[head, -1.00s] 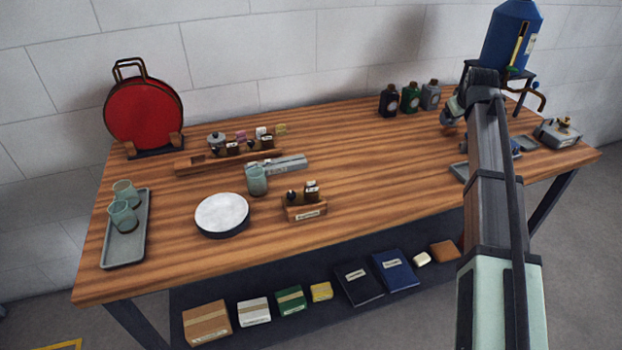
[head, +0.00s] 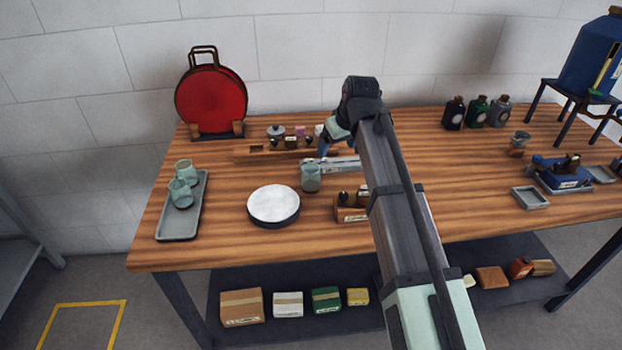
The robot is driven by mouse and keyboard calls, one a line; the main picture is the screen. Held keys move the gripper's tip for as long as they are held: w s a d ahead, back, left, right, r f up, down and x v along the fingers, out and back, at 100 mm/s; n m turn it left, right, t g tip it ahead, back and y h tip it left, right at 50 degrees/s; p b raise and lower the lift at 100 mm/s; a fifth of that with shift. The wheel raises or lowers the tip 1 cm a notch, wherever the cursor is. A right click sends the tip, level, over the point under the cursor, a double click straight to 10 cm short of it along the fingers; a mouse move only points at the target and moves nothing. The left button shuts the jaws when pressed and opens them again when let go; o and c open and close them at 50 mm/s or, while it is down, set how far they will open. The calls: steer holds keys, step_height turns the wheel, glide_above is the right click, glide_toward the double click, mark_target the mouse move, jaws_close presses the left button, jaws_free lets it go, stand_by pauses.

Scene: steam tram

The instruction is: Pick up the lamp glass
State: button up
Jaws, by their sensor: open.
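A pale green glass (head: 311,178), which looks like a lamp glass, stands upright on the wooden table near its middle. Two similar glasses, a rear one (head: 185,171) and a front one (head: 180,194), stand on a grey tray (head: 165,229) at the left end. I cannot tell which of them the task means. My gripper (head: 323,151) is open, small in view and pointing down, just behind and slightly right of the single glass. It appears apart from that glass and holds nothing that I can see.
A round white-topped dish (head: 273,204) stands left of the single glass. A labelled grey block (head: 342,164) and a wooden rack (head: 262,156) lie behind it. A small wooden holder (head: 350,214) is at its front right, partly hidden by my arm. A red disc (head: 212,103) stands behind.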

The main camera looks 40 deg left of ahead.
glide_toward(310, 176)
steer(key=w, duration=0.2)
steer(key=a, duration=0.1)
steer(key=shift+n+g, duration=0.3)
steer(key=x, duration=1.3)
steer(key=shift+w, duration=0.25)
steer(key=shift+c, duration=0.4)
steer(key=shift+r, duration=0.1)
steer(key=c, duration=1)
